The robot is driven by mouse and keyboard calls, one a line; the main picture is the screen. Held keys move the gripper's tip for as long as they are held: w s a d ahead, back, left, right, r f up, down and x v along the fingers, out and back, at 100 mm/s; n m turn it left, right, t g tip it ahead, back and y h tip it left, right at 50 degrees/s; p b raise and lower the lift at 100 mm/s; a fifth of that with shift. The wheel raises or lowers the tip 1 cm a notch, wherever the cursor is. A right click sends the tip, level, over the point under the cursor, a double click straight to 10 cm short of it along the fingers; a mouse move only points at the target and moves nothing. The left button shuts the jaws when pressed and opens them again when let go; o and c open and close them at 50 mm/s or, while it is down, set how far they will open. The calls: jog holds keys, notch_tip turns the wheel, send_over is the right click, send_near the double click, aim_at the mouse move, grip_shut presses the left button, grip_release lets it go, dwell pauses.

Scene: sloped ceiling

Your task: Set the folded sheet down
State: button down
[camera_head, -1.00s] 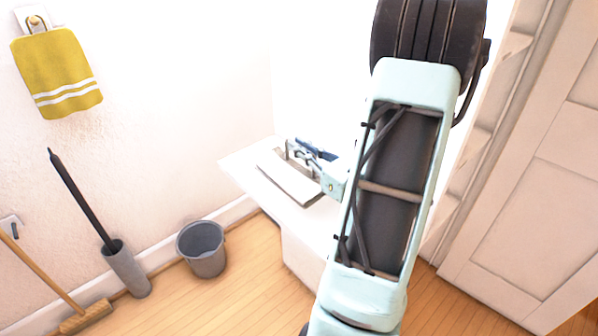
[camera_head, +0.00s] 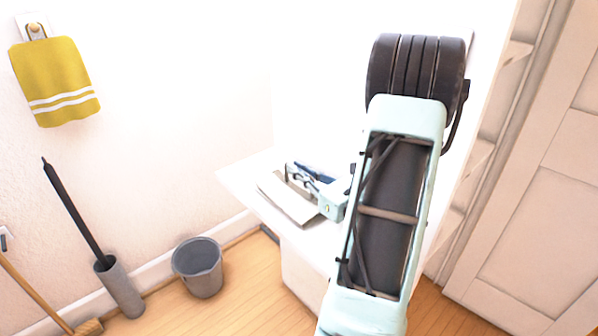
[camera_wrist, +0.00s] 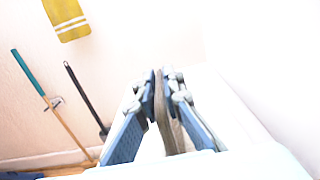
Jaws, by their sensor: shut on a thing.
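The folded sheet (camera_head: 288,202) is a flat whitish piece with a darker edge, seen over the white tabletop (camera_head: 238,178) in the head view. My gripper (camera_head: 297,176) is at the sheet's far edge and shut on it. In the wrist view my gripper (camera_wrist: 160,82) shows its two blue-grey fingers close together, with a grey-brown strip of the sheet (camera_wrist: 167,122) between them. I cannot tell whether the sheet touches the tabletop. My arm hides the right part of the table.
A grey bucket (camera_head: 199,268) stands on the wooden floor left of the table. A brush in a grey holder (camera_head: 119,287) and a broom (camera_head: 35,294) are farther left. A yellow towel (camera_head: 53,80) hangs on the wall. A panelled door (camera_head: 535,190) is at the right.

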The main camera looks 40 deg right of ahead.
jog(key=c, duration=2.1)
grip_release()
jog(key=shift+f, duration=0.1)
